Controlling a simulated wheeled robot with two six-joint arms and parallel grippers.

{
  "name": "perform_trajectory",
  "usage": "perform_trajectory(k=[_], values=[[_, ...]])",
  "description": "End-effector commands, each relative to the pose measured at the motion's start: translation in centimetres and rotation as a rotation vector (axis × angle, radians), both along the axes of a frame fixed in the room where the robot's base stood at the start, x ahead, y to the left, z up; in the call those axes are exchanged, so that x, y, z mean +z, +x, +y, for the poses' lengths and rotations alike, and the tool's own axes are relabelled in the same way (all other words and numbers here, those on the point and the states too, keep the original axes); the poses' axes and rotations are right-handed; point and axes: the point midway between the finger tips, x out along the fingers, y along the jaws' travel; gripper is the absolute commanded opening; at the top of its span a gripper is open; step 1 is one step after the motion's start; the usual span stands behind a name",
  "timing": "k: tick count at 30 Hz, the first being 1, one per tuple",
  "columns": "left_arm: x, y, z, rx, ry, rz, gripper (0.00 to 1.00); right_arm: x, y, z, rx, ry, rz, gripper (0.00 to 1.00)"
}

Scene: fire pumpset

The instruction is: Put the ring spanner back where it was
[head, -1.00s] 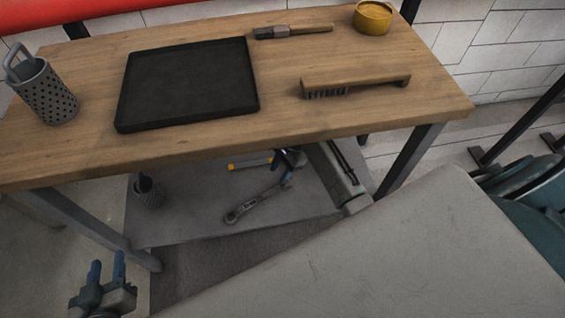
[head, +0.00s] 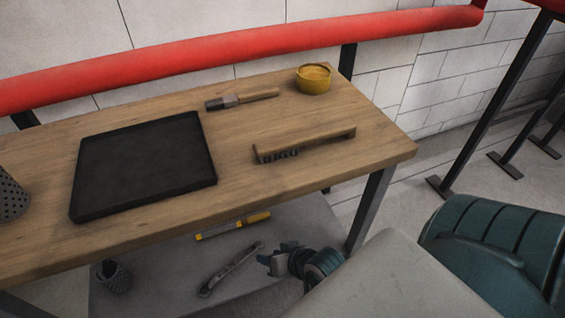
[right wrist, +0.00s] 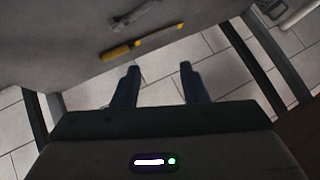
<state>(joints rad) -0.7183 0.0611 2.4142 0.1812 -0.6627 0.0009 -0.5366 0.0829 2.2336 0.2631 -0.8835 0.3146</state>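The grey ring spanner (head: 230,270) lies on the grey lower shelf (head: 150,285) under the wooden table. It also shows at the top of the right wrist view (right wrist: 143,14). My right gripper (head: 274,256) is beside the spanner's right end, apart from it. In the right wrist view its two fingers (right wrist: 157,84) stand wide apart with nothing between them. My left gripper is out of view.
A yellow-handled tool (head: 232,226) lies on the shelf behind the spanner, with a dark perforated cup (head: 115,278) at the left. A table leg (head: 369,212) stands right of my gripper. The tabletop holds a black tray (head: 145,165), brushes and a yellow bowl (head: 314,80).

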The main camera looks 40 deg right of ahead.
Motion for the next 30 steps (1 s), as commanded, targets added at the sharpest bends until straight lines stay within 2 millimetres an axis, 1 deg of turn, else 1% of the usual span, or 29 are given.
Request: perform_trajectory(k=[1, 3, 6, 9, 12, 26, 29, 30], values=[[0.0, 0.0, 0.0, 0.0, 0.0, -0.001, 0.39, 1.6, -1.3, 0.0, 0.036, -0.063, -0.063, 0.39], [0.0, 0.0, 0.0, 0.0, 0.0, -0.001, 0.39, 3.8, -2.3, -0.2, 0.079, -0.15, -0.148, 0.39], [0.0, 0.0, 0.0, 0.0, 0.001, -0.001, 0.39, 6.0, -3.3, -0.3, 0.119, -0.239, -0.226, 0.39], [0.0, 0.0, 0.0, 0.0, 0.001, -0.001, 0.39, 7.0, -3.7, -0.4, 0.136, -0.283, -0.261, 0.39], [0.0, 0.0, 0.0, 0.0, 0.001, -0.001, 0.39, 7.2, -3.7, -0.4, 0.14, -0.293, -0.269, 0.39], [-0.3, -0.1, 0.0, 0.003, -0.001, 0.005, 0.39, 7.0, -3.6, -0.4, 0.14, -0.29, -0.264, 0.39], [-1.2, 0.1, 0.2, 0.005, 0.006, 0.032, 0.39, 6.1, -3.5, -0.6, 0.141, -0.294, -0.237, 0.39], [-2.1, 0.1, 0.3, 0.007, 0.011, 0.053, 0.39, 5.2, -3.4, -0.8, 0.143, -0.298, -0.216, 0.39]])
